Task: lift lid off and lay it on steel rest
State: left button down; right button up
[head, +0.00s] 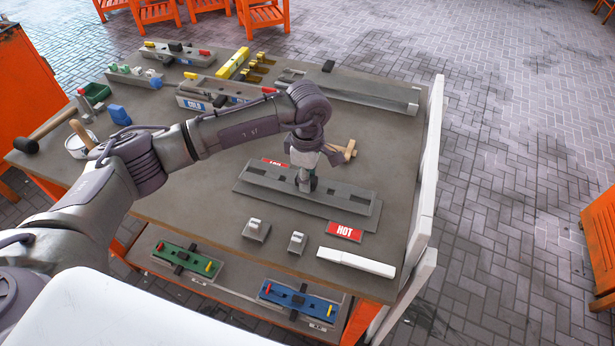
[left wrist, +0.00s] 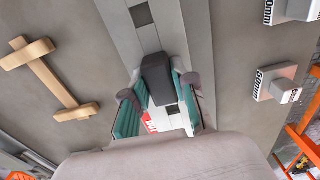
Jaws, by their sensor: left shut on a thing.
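A long, flat grey lid (head: 345,198) lies lengthwise over a wider grey steel plate, which looks like the steel rest (head: 325,212). Whether the lid touches the plate or hovers just above it, I cannot tell. My left gripper (head: 306,184) comes down on the lid's middle. In the left wrist view, the two teal-padded fingers (left wrist: 160,104) are shut on either side of the lid's dark block handle (left wrist: 158,72). The lid's grey strip (left wrist: 172,28) runs away beyond the handle. My right gripper is not in view.
A red HOT sign (head: 345,231) lies by the plate's right end, near a white bar (head: 356,262). Two small grey blocks (head: 256,229) (head: 297,242) stand in front. A wooden tool (head: 343,151) lies behind. A long grey trough (head: 350,92) lies at the back.

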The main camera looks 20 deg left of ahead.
pick_arm(q)
jog(key=shift+f+b, duration=0.2)
jog(key=shift+b, duration=0.25)
dwell(0.4)
jog(key=shift+c, duration=2.2)
grip_release()
jog(key=shift+r, duration=0.1)
jog(key=shift+r+p, duration=1.65)
jog(key=shift+r, duration=1.8)
jog(key=shift+f, duration=0.1)
